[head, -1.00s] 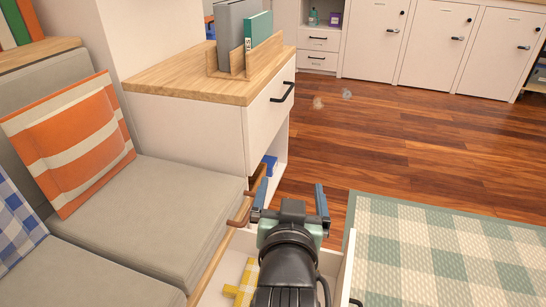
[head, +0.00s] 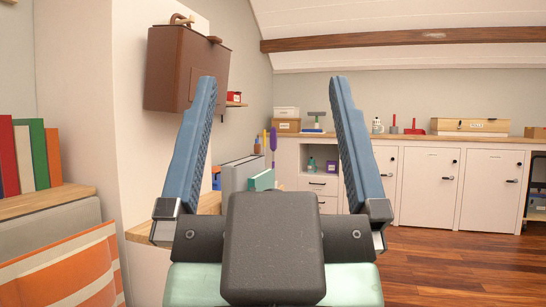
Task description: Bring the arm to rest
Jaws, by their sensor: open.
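My gripper (head: 273,95) fills the middle of the head view, close to the camera. Its two blue fingers point up and stand wide apart. Nothing is between them except the background. The dark wrist block and pale green body of the gripper show below. The rest of my arm is out of view.
A brown case (head: 186,67) hangs on the wall at left. Below it, a wooden-topped cabinet (head: 137,232) is partly hidden by my gripper. White cabinets (head: 431,188) line the back wall. An orange striped cushion (head: 65,272) is at lower left. Wooden floor (head: 437,262) is clear at right.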

